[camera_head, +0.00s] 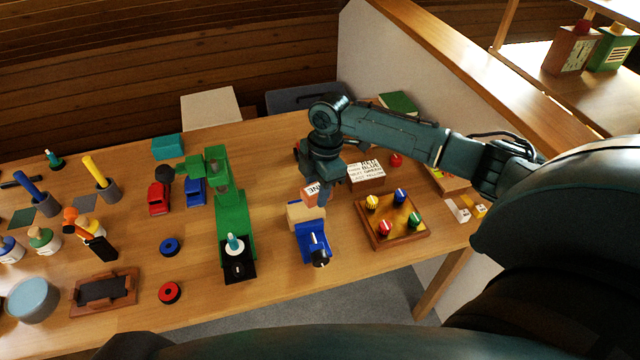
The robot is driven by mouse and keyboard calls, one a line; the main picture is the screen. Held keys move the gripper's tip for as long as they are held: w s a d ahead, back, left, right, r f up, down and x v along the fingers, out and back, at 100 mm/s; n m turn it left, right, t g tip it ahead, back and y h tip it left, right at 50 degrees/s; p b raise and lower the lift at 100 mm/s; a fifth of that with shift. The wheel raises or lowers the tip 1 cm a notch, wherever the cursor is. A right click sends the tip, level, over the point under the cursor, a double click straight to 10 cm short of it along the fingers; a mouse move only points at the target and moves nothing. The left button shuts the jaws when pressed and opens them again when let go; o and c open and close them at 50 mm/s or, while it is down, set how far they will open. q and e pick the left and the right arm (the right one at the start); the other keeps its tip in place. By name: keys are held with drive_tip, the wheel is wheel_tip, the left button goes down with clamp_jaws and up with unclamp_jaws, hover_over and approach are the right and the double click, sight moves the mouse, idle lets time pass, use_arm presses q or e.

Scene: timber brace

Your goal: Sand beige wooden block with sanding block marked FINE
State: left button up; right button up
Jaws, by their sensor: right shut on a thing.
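The beige wooden block (303,213) sits in a blue vise (312,240) near the table's front edge. My right gripper (322,185) is shut on a reddish sanding block (313,195) with a white label. Only the label's last letters, "NE", show clearly; the gripper hides part of this block. The sanding block is at the back upper edge of the beige block. I cannot tell whether the two touch. My left gripper is not in view.
A brown box with a printed colour list (366,178) stands just right of the gripper. A wooden tray with coloured pegs (392,220) is right of the vise. A green machine (232,212) stands to the left. Bare table lies between machine and vise.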

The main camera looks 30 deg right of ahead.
drive_tip(key=shift+w+r, duration=0.1)
drive_tip(key=shift+r, duration=1.15)
